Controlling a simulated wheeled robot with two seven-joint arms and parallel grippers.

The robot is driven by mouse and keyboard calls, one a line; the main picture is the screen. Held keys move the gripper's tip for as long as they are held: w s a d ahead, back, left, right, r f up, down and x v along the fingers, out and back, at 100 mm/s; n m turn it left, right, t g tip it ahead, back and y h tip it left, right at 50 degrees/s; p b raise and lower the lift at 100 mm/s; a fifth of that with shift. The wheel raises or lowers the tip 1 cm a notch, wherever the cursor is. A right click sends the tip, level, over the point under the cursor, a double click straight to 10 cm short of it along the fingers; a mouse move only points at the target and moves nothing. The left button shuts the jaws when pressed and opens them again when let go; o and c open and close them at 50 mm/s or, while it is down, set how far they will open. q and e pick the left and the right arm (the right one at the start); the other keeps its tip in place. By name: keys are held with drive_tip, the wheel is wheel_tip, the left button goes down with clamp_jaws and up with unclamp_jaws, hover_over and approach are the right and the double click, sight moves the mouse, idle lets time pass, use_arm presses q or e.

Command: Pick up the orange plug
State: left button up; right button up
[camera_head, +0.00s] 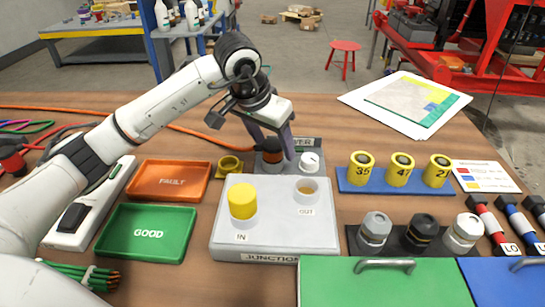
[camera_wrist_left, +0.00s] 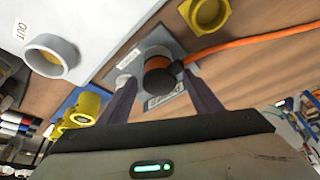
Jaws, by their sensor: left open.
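The orange plug (camera_head: 271,157) stands upright on a grey base at the back of the table. In the wrist view the plug (camera_wrist_left: 157,78) shows an orange body with a black end, and an orange cable (camera_wrist_left: 240,41) runs beside it. My left gripper (camera_head: 276,146) is open above the plug, pointing down. In the wrist view its two fingers (camera_wrist_left: 162,88) lie on either side of the plug with gaps visible, so it does not look gripped. The fingers partly hide the plug in the head view. My right gripper is not in view.
A white junction box (camera_head: 275,215) with a yellow plug (camera_head: 242,201) in its IN socket stands just in front. A yellow ring (camera_head: 230,166) lies left and a white knob (camera_head: 309,161) right. Orange (camera_head: 169,181) and green trays (camera_head: 146,233) are at left. A blue rack (camera_head: 399,181) is right.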

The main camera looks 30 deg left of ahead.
sight(274, 142)
use_arm(q)
drive_tip(key=shift+w+f, duration=0.1)
drive_tip(key=shift+f, duration=0.1)
drive_tip(key=c, duration=1.3)
drive_tip(key=shift+o, duration=0.2)
drive_tip(key=shift+r, duration=0.1)
wheel_tip(274, 142, up, 10)
drive_tip(key=shift+f+p, duration=0.1)
drive_tip(key=shift+p, duration=0.25)
